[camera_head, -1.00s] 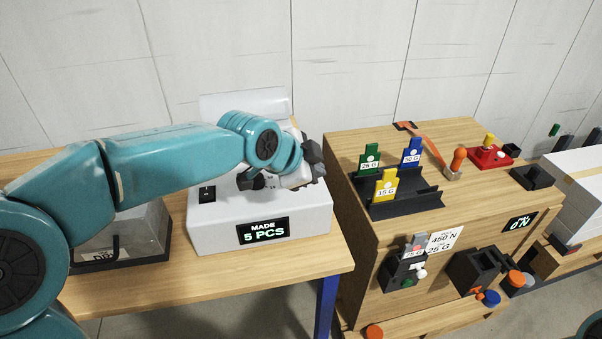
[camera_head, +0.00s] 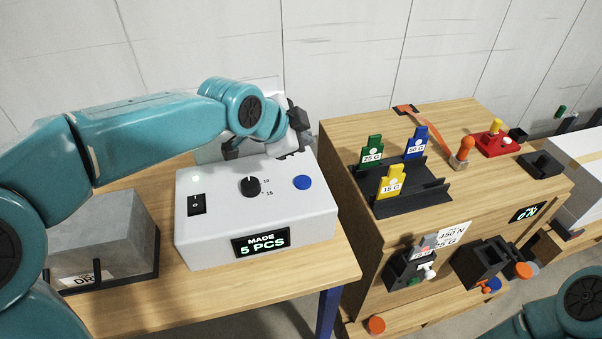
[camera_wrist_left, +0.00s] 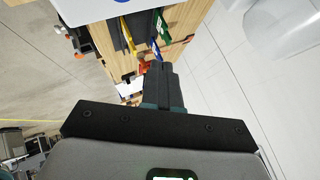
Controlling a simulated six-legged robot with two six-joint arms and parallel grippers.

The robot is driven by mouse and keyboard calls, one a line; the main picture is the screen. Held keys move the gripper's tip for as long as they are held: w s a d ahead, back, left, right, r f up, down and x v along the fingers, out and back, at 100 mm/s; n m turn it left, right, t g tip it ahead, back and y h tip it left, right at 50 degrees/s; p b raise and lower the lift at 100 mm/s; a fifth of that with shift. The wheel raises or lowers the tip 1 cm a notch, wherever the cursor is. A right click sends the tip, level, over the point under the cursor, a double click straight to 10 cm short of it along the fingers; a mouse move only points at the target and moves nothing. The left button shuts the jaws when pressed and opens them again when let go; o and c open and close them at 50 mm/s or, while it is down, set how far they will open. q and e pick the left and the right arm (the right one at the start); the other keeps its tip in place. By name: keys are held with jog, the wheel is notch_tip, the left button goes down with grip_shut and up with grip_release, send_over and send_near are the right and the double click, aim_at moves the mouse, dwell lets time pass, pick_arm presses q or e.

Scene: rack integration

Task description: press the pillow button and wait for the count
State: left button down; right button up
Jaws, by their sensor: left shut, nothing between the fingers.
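A white machine (camera_head: 215,235) stands on the left wooden table. Its top carries a black rocker switch (camera_head: 197,204), a black dial (camera_head: 250,187) marked 10 and 15, and a round blue button (camera_head: 302,182). No label on the blue button is readable. The display (camera_head: 261,243) on its front reads "MADE 5 PCS". A small green light glows near the switch. My left gripper (camera_head: 299,116) is above the back of the machine, behind the blue button and apart from it. Its fingers (camera_wrist_left: 164,82) are shut and empty in the left wrist view. My right gripper is out of view.
A grey block (camera_head: 100,230) sits in a black-framed holder left of the machine. A wooden cabinet (camera_head: 365,235) at right carries a black tray with green, blue and yellow tags, an orange-knobbed lever (camera_head: 467,148) and a red fixture (camera_head: 497,146). A gap separates table and cabinet.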

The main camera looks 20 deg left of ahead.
pick_arm(q)
jog(key=b, duration=0.6)
send_over(300, 184)
notch_tip(300, 184, down, 8)
jog(key=shift+w+r, duration=0.1)
jog(key=shift+f+b, duration=0.55)
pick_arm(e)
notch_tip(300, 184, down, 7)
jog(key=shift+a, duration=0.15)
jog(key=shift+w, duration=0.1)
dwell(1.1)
pick_arm(q)
jog(key=shift+f+b, duration=0.4)
jog(key=shift+b, duration=0.05)
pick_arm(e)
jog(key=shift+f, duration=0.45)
pick_arm(q)
jog(key=shift+f+b, duration=0.4)
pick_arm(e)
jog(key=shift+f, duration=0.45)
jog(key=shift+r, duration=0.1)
pick_arm(q)
jog(key=shift+r+p, duration=0.55)
jog(key=shift+r, duration=0.25)
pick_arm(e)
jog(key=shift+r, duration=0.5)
